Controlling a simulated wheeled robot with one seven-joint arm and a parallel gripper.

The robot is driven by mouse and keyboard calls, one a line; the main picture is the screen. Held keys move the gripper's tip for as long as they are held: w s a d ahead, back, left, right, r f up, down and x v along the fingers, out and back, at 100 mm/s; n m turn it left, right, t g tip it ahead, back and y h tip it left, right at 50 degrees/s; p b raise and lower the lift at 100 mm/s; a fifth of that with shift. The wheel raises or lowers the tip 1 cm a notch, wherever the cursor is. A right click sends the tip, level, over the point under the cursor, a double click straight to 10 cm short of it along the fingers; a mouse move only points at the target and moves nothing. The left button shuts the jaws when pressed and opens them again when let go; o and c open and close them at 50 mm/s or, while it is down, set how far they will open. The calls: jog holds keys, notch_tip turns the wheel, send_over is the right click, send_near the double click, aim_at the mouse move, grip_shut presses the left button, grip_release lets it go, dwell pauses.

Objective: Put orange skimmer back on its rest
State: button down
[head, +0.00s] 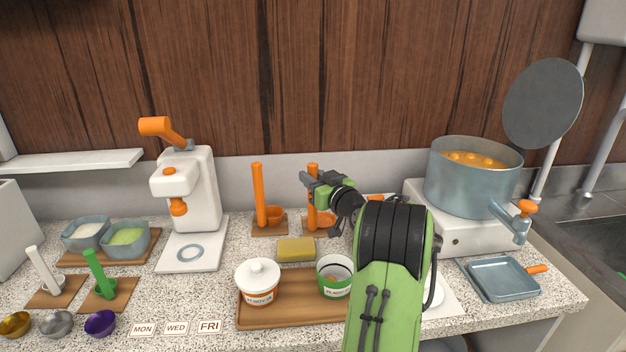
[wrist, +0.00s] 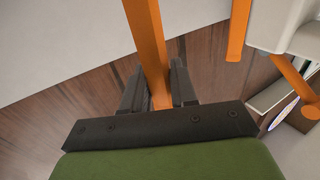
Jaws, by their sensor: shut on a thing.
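My gripper (head: 311,180) is shut on the upright orange handle of the skimmer (head: 312,213), right of centre at the back of the counter. In the wrist view the orange handle (wrist: 147,45) runs between the two dark fingers of my gripper (wrist: 157,88). The skimmer's round orange lower end is low over a small wooden rest (head: 306,231); whether it touches the rest cannot be told. A similar orange utensil (head: 260,195) stands upright on its own wooden rest (head: 262,231) just to the left; its handle also shows in the wrist view (wrist: 238,28).
A yellow sponge (head: 296,249) lies in front of the rests. A wooden tray (head: 275,317) with a white lidded pot (head: 258,283) and a green-banded tub (head: 334,284) is nearer. A white press (head: 190,205) stands left; a large pot (head: 465,185) on a burner stands right.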

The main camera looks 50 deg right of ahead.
jog(key=c, duration=0.9)
grip_release()
jog(key=b+v, duration=0.1)
jog(key=v, duration=1.1)
jog(key=shift+a+r, duration=0.15)
